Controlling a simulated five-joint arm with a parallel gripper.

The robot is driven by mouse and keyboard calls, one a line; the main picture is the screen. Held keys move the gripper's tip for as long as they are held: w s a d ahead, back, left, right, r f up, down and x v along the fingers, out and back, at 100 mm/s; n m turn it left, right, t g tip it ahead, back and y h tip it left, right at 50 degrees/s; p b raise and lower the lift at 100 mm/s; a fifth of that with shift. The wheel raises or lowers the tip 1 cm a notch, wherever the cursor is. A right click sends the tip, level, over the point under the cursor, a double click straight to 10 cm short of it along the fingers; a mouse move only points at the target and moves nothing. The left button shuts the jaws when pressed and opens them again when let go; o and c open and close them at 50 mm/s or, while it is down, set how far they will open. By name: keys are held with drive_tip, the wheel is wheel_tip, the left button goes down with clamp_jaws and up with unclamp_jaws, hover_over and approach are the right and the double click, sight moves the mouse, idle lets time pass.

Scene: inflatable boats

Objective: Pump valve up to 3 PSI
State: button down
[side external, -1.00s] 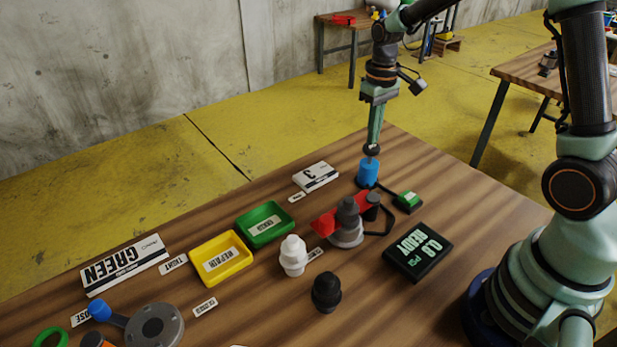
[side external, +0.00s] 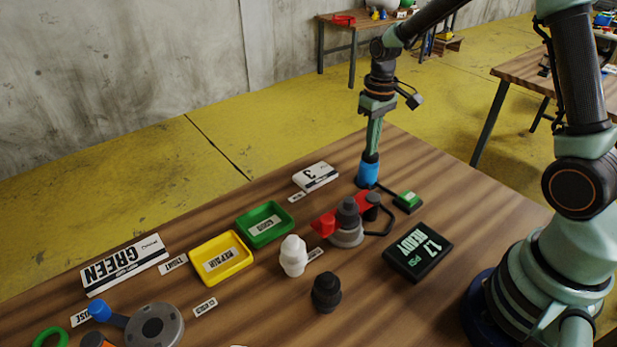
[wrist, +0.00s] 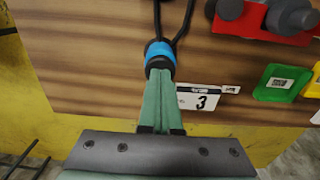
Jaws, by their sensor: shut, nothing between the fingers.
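The blue hand pump (side external: 367,174) stands upright near the far edge of the table. My shut, empty gripper (side external: 371,154) points straight down with its tips on the pump's top. In the wrist view the blue pump (wrist: 160,53) sits just beyond the shut tips (wrist: 162,74). A dark grey valve (side external: 347,212) stands in a red holder (side external: 327,223) on a grey base. A black hose (side external: 385,222) runs near the valve. The black gauge display (side external: 418,251) reads 1.7 PSI READY. A white card (side external: 316,176) beside the pump shows a 3.
A white valve (side external: 293,256) and a black valve (side external: 326,292) stand loose in front. Green (side external: 288,232) and yellow (side external: 248,271) trays lie to the left. A green button (side external: 407,199) sits right of the pump. A GREEN sign (side external: 124,264) lies far left.

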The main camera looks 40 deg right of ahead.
drive_tip(key=shift+r, duration=1.95)
drive_tip(key=shift+f, duration=0.15)
drive_tip(key=shift+f, duration=1.9)
drive_tip(key=shift+r, duration=2.05)
drive_tip(key=shift+f, duration=0.1)
drive_tip(key=shift+f, duration=1.95)
drive_tip(key=shift+r, duration=2.05)
